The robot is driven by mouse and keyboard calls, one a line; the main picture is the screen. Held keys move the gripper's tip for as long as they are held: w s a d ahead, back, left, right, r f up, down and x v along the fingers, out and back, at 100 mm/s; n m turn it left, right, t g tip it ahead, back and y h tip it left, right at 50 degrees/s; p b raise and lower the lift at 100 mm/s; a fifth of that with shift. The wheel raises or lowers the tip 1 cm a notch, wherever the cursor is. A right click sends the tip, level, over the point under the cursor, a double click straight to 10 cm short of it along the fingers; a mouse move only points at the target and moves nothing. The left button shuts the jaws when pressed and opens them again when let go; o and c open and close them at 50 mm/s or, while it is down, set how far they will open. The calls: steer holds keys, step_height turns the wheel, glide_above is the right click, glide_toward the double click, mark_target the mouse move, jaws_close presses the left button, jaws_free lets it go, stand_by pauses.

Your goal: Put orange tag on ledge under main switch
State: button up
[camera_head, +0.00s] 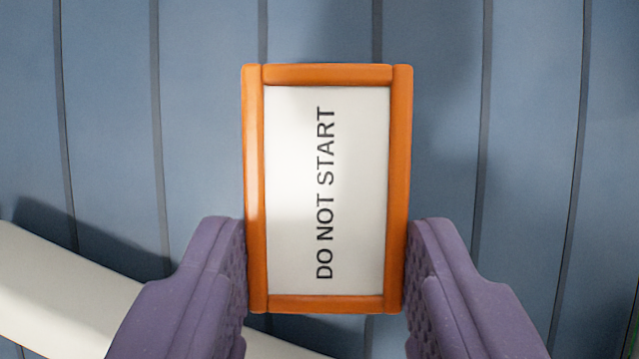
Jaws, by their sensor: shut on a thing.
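The orange tag (327,185) is a rectangle with an orange frame and a white face that reads "DO NOT START". Its long side runs up the picture, so the text reads sideways, from bottom to top. My gripper (326,262) has two purple, textured fingers, one against each long side of the frame, near its lower part. It is shut on the tag, and the tag's face is turned to the camera. The main switch and the ledge are not in view.
Behind the tag is a blue-grey surface (205,120) of long panels with dark seams. A cream-coloured bar (60,285) crosses the lower left at a slant and passes behind my gripper. A small dark green bit shows at the lower right edge.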

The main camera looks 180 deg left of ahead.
mark_target(324, 266)
steer(key=shift+f+b, duration=0.7)
steer(key=shift+f, duration=1.3)
steer(key=shift+s, duration=0.1)
steer(key=shift+f, duration=0.2)
steer(key=o, duration=1.1)
steer(key=shift+r, duration=0.1)
steer(key=shift+r, duration=0.25)
steer(key=p+v, duration=0.4)
steer(key=v, duration=0.7)
steer(key=shift+s+r, duration=0.25)
steer(key=shift+r, duration=0.05)
